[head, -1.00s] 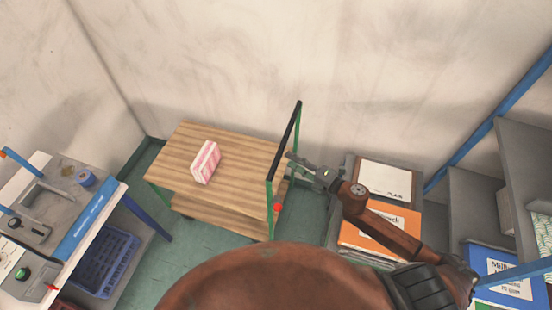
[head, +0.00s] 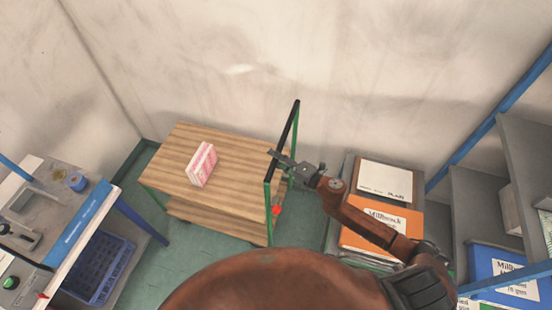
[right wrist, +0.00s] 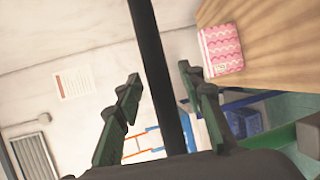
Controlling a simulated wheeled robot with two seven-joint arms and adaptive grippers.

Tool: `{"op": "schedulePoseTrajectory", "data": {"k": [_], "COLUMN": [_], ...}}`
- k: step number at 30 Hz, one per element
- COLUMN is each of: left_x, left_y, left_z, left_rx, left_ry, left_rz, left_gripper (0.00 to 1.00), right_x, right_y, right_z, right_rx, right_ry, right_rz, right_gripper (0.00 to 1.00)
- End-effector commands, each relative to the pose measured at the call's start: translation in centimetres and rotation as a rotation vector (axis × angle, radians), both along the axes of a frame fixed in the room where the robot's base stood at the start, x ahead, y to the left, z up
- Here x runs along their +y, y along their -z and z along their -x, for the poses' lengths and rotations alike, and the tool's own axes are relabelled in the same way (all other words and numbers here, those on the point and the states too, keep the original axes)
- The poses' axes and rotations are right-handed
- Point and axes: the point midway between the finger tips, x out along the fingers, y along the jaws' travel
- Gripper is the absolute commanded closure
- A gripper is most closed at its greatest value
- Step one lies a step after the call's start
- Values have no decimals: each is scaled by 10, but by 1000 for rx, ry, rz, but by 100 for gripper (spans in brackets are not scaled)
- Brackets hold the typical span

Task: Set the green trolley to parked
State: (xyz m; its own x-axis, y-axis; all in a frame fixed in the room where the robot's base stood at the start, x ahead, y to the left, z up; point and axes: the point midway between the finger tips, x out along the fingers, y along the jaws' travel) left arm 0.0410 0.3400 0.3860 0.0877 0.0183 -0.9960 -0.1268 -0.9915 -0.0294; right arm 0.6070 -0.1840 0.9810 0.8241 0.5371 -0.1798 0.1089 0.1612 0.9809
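The green trolley (head: 217,168) stands against the back wall, with a wooden top, a lower wooden shelf, green posts and a black handle bar (head: 285,140) at its right end. A small red part (head: 277,210) shows low at that end. My right gripper (head: 274,157) is at the handle, coming from the right. In the right wrist view the black bar (right wrist: 152,60) runs between the two fingers of the right gripper (right wrist: 159,73), which are apart with gaps on both sides. My left gripper is out of view.
A pink and white box (head: 202,164) stands on the trolley top. Shelves are at far right. A workbench with a blue crate (head: 98,268) is at left. Green floor (head: 190,250) is clear between.

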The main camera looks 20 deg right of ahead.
Motion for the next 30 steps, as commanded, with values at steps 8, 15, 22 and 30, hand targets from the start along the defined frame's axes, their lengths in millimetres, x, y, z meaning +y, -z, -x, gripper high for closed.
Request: {"op": "schedulePoseTrajectory", "data": {"k": [8, 15, 22, 30], "left_x": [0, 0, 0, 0], "left_y": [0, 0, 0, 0], "left_z": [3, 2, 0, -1], "left_rx": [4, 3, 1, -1], "left_ry": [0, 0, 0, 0], "left_rz": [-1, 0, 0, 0], "left_gripper": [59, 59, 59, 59], "right_x": [1, 1, 1, 1], "right_y": [1, 1, 1, 1], "right_z": [-2, -2, -2, -2], "right_rx": [1, 1, 1, 1], "right_ry": [0, 0, 1, 1], "right_rz": [1, 1, 1, 1], "right_gripper": [64, 79, 94, 100]}}
